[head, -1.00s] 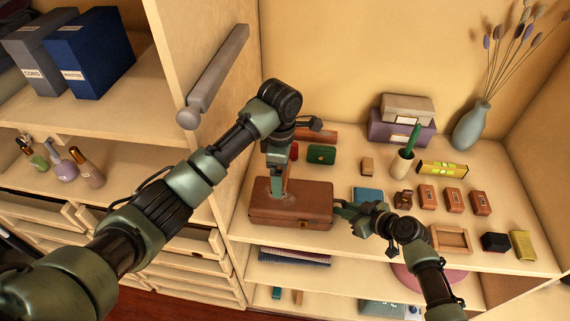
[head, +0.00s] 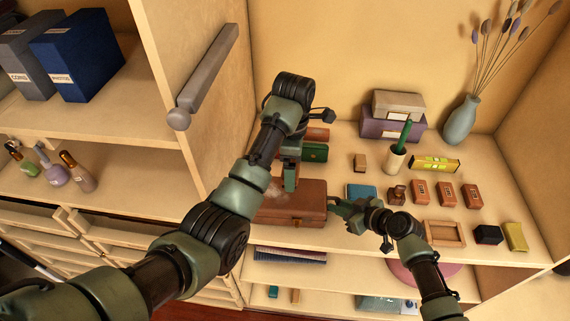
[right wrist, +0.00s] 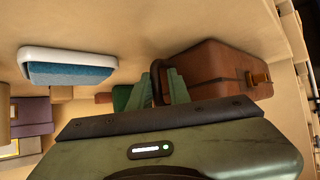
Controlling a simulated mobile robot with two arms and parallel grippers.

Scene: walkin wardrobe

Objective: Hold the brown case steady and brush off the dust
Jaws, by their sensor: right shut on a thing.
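The brown case (head: 308,207) lies shut near the front edge of the shelf, with a pale dusty patch on the left part of its lid. My right gripper (head: 338,206) is at the case's right end. In the right wrist view its fingers (right wrist: 165,88) are shut on the dark handle at the end of the brown case (right wrist: 215,73). My left gripper (head: 290,178) points down over the case lid, with a narrow brownish piece at its tips. Whether this is a brush, and how the left fingers stand, is unclear.
A green box (head: 315,152) stands behind the case, and a blue item (head: 361,191) to its right. Farther right are a cup with a green stick (head: 396,160), several small brown blocks (head: 446,192) and a wooden tray (head: 443,233). A shelf wall (head: 205,150) rises at left.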

